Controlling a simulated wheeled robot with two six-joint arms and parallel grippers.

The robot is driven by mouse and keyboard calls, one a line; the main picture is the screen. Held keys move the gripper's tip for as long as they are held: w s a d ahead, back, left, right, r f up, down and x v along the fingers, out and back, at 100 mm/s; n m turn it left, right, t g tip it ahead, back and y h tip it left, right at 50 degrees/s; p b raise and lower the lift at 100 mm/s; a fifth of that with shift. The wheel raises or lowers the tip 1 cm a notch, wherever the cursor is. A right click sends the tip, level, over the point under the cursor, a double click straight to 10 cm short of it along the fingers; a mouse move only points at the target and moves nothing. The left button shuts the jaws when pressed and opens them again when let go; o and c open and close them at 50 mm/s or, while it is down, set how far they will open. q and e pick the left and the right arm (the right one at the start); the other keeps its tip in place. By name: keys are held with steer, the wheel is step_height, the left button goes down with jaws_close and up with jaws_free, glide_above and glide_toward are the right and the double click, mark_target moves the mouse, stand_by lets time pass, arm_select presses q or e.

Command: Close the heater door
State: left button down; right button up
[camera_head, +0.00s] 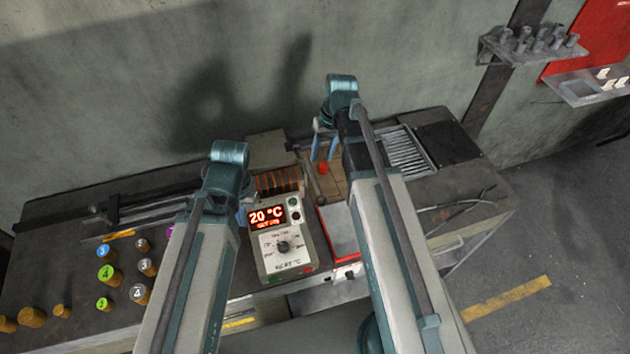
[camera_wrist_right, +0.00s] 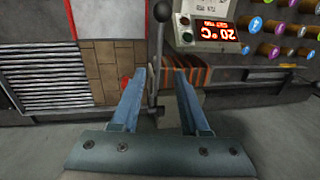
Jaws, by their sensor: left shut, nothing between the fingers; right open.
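The heater (camera_head: 283,248) stands in the middle of the bench, its display reading 20 °C. Behind the display is its orange-brown striped chamber (camera_head: 278,182), uncovered; it also shows in the right wrist view (camera_wrist_right: 195,70). A grey-green plate (camera_head: 267,148), apparently the open door, stands behind the chamber. A lever (camera_head: 311,178) with a dark knob rises at the chamber's right side. My right gripper (camera_head: 322,157) is open, pointing down by the lever. In the right wrist view the lever (camera_wrist_right: 158,45) shows between the open fingers (camera_wrist_right: 161,75); contact is unclear. My left gripper (camera_head: 243,213) is shut and empty, mostly hidden by its arm.
Several numbered cylinders (camera_head: 110,273) stand on the bench's left. A red-edged tray (camera_head: 340,228) and small red item (camera_head: 323,168) lie right of the heater. A slatted grate (camera_head: 405,152) is further right. A wall shelf (camera_head: 530,48) hangs upper right.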

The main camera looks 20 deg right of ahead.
mark_target(314, 183)
steer(key=f+b, duration=0.3)
steer(key=f, duration=0.1)
steer(key=a+f+b, duration=0.1)
steer(key=f+b, duration=0.3)
steer(key=a+f+b, duration=0.1)
steer(key=f+b, duration=0.3)
steer(key=shift+s+a, duration=0.1)
steer(key=shift+c, duration=0.2)
jaws_close()
stand_by(1.0)
